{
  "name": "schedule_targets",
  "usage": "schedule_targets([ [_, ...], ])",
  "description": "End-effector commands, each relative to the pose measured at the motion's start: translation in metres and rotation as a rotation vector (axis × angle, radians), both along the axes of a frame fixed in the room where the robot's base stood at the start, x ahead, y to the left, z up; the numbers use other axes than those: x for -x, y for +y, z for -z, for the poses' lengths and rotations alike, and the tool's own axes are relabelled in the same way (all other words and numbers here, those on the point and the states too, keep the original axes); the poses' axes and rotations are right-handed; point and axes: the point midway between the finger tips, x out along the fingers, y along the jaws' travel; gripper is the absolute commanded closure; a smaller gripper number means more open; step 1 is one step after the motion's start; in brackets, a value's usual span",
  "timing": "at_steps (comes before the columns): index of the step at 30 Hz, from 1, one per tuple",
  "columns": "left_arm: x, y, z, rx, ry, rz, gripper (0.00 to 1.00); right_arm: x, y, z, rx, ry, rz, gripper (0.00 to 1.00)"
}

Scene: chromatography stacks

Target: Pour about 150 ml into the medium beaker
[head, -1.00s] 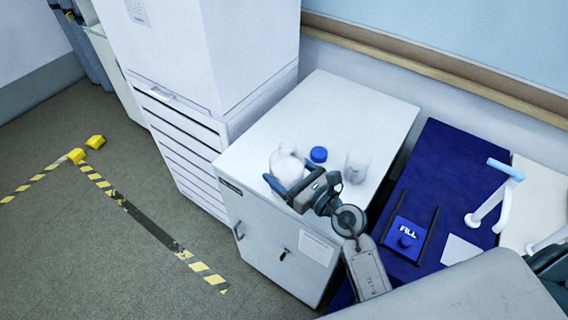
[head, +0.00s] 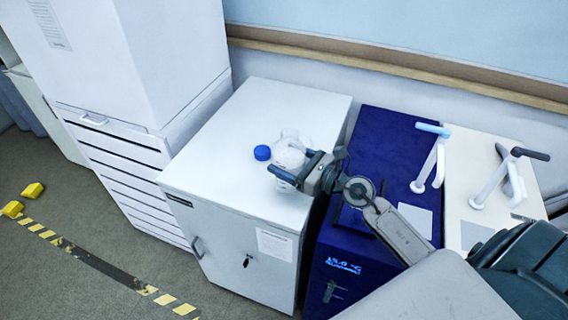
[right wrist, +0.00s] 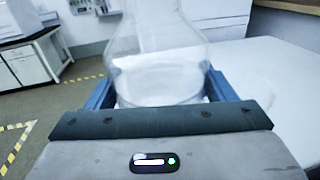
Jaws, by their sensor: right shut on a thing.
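My right gripper (head: 282,168) is shut on a clear glass flask (head: 287,160), above or close to the top of the white cabinet. The flask shows in the right wrist view (right wrist: 160,75) between the two blue fingers, with a wide body, a narrower neck and what looks like pale liquid low inside. It stands about upright in the grip. A second clear glass outline overlaps the flask in the head view, and I cannot clearly separate the beaker from it. My left gripper is not in view.
A blue cap (head: 262,152) lies on the white cabinet top (head: 225,155), left of the flask. A dark blue unit (head: 375,135) with a lit display stands to the right, then a pale unit (head: 490,145) with levers. A tall white cabinet (head: 175,60) stands at left. The cabinet's back is clear.

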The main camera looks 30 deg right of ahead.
Motion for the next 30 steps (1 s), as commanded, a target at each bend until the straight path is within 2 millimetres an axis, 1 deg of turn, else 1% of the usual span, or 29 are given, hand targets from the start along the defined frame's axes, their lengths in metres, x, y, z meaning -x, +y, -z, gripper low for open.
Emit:
schedule_targets([
  [1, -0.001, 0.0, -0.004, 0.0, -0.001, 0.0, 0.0, 0.0, 0.0, -0.004, -0.006, 0.001, 0.0, 0.72],
  [6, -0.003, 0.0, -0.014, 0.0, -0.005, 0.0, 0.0, 0.0, 0.0, -0.008, -0.035, 0.027, -0.001, 0.72],
  [30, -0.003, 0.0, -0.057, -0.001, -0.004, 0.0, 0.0, -0.002, -0.002, -0.02, -0.204, 0.172, -0.001, 0.72],
])
